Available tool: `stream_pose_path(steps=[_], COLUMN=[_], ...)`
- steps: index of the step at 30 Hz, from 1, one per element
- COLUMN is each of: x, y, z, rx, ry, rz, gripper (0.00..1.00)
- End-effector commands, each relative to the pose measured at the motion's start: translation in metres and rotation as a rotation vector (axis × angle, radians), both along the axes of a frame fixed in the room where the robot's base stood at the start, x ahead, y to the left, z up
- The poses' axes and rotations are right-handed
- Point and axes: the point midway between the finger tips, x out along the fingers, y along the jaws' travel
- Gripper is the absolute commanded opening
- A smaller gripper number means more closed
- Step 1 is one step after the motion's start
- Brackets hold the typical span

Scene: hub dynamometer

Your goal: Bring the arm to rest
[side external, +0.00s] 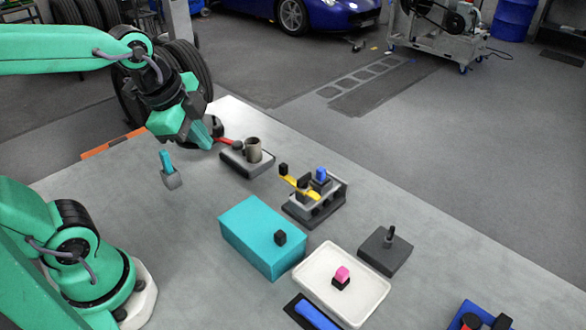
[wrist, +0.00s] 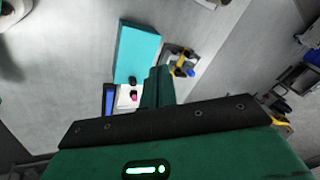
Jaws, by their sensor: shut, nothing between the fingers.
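My arm reaches in from the left in the side external view. My gripper (side external: 203,143) hangs in the air over the far part of the table, shut and empty, pointing down and to the right. It is above and to the left of a dark block with a grey-brown cup (side external: 253,149). In the wrist view my gripper (wrist: 158,88) shows as a shut green finger shape over the grey table (side external: 140,215).
The left middle is mostly bare.

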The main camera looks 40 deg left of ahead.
Motion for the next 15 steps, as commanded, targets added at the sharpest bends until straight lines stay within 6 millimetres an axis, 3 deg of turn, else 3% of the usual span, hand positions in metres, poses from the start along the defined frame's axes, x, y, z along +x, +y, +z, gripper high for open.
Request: stream_pose_path(steps=[15], x=[-0.032], y=[0.006], z=[0.004], rx=[-0.307], ry=[-0.059], rz=[0.675], gripper=[0.0])
